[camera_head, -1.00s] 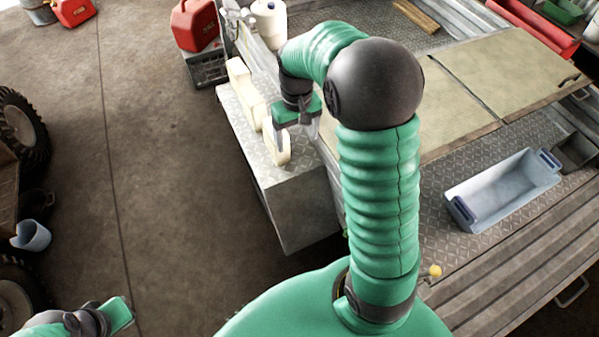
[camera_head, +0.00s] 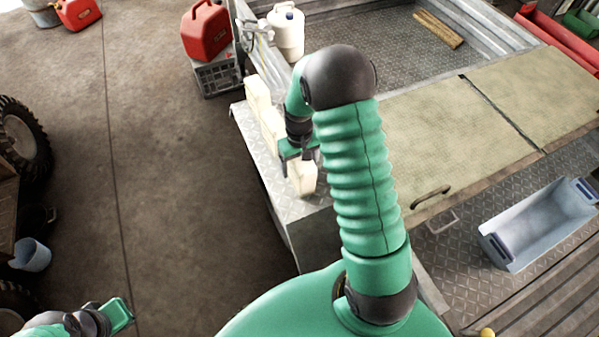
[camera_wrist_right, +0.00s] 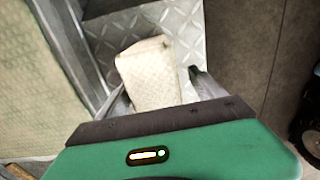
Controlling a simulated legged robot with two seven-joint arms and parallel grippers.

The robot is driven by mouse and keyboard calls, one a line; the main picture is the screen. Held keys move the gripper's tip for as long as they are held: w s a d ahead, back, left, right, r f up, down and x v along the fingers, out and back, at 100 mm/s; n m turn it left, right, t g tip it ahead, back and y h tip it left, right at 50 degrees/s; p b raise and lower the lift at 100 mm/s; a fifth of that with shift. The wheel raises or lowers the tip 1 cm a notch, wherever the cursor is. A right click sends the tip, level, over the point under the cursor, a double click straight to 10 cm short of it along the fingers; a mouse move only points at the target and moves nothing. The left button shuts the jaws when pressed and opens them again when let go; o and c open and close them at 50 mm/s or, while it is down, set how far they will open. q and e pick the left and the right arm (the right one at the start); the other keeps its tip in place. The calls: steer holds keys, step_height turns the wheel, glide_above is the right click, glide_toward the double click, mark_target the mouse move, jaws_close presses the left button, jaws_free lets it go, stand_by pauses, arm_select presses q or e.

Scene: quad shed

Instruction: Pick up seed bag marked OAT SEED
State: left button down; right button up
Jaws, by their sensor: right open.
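Several cream seed bags stand in a row on the metal tread-plate ledge (camera_head: 287,212): a far one (camera_head: 258,92), a middle one (camera_head: 271,132) and a near one (camera_head: 303,178). No marking on them can be read, so I cannot tell which is OAT SEED. My right gripper (camera_head: 299,160) is at the near bag. In the right wrist view the open fingers (camera_wrist_right: 158,84) lie on either side of a cream bag (camera_wrist_right: 148,70), which is partly hidden by the gripper body. My left gripper (camera_head: 122,315) is at the lower left, away from the bags; its jaws are unclear.
A white jug (camera_head: 286,35) stands behind the bags, and a red fuel can (camera_head: 205,32) sits on a grey crate (camera_head: 217,76). A tan hinged panel (camera_head: 450,130) and a blue-grey bin (camera_head: 538,225) are to the right. The floor at left is mostly clear.

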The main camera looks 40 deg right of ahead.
steer(key=shift+d, duration=0.2)
steer(key=shift+c, duration=0.2)
steer(key=shift+s+d, duration=0.15)
steer(key=c, duration=0.5)
steer(key=shift+a, duration=0.2)
steer(key=c, duration=1)
steer(key=shift+r, duration=0.1)
jaws_close()
steer(key=shift+d, duration=0.1)
